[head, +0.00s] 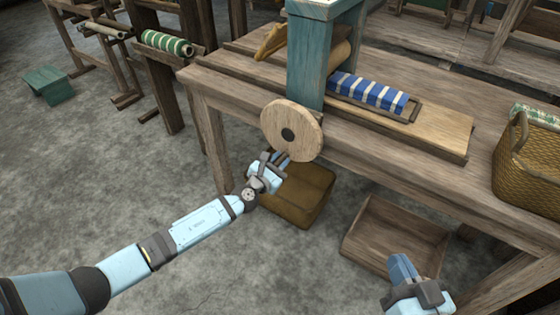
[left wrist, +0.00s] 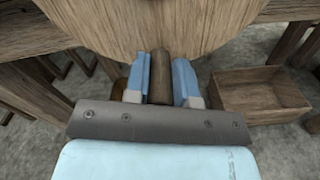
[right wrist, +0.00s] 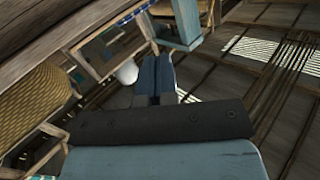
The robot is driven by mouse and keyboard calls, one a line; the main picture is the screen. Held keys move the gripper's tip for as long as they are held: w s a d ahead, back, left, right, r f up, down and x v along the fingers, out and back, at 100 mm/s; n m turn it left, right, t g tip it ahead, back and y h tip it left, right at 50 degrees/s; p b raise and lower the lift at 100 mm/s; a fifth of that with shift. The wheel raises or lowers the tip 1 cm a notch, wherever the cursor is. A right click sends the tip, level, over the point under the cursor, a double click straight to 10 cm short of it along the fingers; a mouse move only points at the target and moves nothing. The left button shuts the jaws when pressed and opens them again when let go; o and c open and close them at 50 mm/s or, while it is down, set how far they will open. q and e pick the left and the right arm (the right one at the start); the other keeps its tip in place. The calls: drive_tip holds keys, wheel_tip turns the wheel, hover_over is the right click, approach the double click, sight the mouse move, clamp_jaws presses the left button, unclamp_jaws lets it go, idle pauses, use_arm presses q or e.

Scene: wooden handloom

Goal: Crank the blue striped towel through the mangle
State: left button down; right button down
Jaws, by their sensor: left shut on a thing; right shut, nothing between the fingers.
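The blue and white striped towel (head: 368,92) lies on a wooden board (head: 440,128) to the right of the mangle's teal frame (head: 312,65). Its left end is at the roller (head: 340,55); whether it is between the rollers is hidden. The round wooden crank wheel (head: 291,130) faces me at the table's front. My left gripper (head: 277,160) is at the wheel's lower edge. In the left wrist view its blue fingers are shut on the brown crank handle (left wrist: 160,76). My right gripper (head: 400,268) is shut and empty, low at the right, away from the table.
A woven basket (head: 530,170) stands on the table (head: 230,85) at the right. A green striped roll (head: 167,43) and a green stool (head: 48,84) are at the left.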

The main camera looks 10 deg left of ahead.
use_arm(q)
drive_tip(key=c, duration=1)
unclamp_jaws()
use_arm(e)
drive_tip(key=shift+a, duration=0.1)
use_arm(q)
drive_tip(key=shift+o, duration=0.2)
drive_tip(key=shift+s+a, duration=0.1)
drive_tip(key=shift+s, duration=0.15)
drive_tip(key=p+v, duration=0.1)
drive_tip(key=v, duration=1.2)
drive_tip(key=shift+p, duration=0.35)
use_arm(e)
drive_tip(key=f, duration=0.1)
drive_tip(key=d+f+g, duration=0.1)
drive_tip(key=f+h, duration=0.1)
drive_tip(key=shift+s+d+g, duration=0.25)
drive_tip(key=shift+s+g, duration=0.05)
use_arm(q)
drive_tip(key=shift+s+r, duration=0.1)
drive_tip(key=shift+s, duration=0.05)
use_arm(e)
drive_tip(key=shift+s+a, duration=0.1)
drive_tip(key=shift+s, duration=0.05)
